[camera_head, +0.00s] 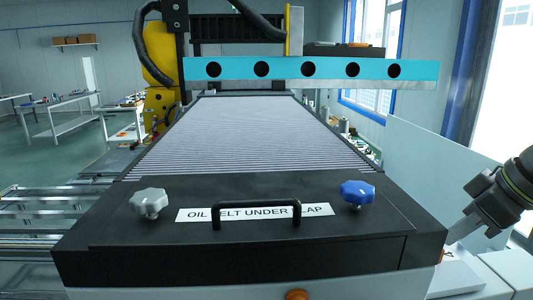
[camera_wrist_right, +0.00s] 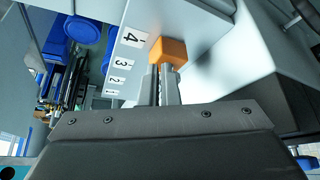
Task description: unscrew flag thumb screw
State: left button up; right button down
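Two star-shaped knobs stand on the black flap (camera_head: 300,257) in the head view: a grey one (camera_head: 150,202) at the left and a blue one (camera_head: 357,194) at the right. Both look seated on the flap. A label between them reads partly "OIL BELT UNDER FLAP". My right gripper (camera_wrist_right: 165,72) is well to the right of the blue knob, apart from the flap. In the right wrist view its two fingers lie close side by side, with no knob between them. An orange block (camera_wrist_right: 168,51) shows at their tips; contact is unclear. My left gripper is not in view.
A black bar handle (camera_head: 257,203) rises between the knobs. A turquoise beam (camera_head: 310,70) spans the ribbed bed (camera_head: 255,135) behind. A pale panel (camera_head: 435,165) stands at the right. The wrist view shows a numbered grey surface (camera_wrist_right: 130,55) and blue bins (camera_wrist_right: 82,30).

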jog(key=shift+d+f+b, duration=0.15)
jog(key=shift+b, duration=0.45)
notch_tip(320, 180, up, 6)
jog(key=p, duration=0.5)
jog(key=shift+p, duration=0.3)
jog(key=shift+s+d, duration=0.1)
